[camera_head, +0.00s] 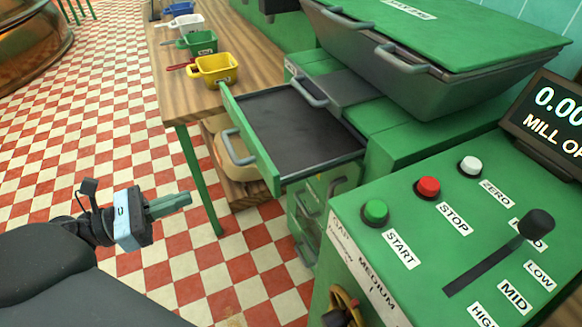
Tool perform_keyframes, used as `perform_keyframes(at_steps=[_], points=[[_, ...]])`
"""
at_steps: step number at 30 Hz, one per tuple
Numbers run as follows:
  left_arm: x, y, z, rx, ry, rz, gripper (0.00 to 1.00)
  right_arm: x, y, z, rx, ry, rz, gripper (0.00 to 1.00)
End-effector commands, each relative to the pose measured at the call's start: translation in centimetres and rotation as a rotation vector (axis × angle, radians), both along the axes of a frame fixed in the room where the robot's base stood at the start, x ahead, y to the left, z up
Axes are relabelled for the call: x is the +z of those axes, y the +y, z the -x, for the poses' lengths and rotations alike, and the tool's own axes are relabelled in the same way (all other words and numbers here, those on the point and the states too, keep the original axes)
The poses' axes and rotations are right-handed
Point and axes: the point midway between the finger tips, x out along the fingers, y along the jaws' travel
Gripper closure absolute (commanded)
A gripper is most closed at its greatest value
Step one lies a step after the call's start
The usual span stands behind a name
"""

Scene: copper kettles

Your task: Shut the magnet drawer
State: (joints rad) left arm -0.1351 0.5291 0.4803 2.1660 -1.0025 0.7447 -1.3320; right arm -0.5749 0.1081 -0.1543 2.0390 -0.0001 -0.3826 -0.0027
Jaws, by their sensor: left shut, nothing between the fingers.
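The magnet drawer (300,128) is pulled out toward the left from the green machine. Its inside is a flat dark tray, and its green front panel (250,140) faces left. A grey bar handle (237,148) is on the outer side of that panel. My left gripper (186,200) is at the lower left, its fingers together and empty, pointing right. In the picture it is left of and below the drawer front, apart from it. My right gripper is not in view.
A wooden bench (180,84) with yellow (217,70), green (200,43) and blue (187,24) scoops stands behind the drawer front. A control panel (400,205) with buttons and a lever fills the lower right. The checkered floor (100,120) is open at left.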

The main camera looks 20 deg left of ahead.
Motion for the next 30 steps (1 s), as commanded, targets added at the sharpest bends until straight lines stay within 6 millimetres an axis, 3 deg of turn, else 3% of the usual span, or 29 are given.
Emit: perform_keyframes(at_steps=[13,30], points=[[0.4,-0.9,-1.2,-0.019,-0.033,-0.056,1.00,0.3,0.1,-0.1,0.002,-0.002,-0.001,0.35],[0.7,-7.1,-8.5,-0.016,-0.035,-0.053,1.00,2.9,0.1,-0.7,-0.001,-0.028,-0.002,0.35]])
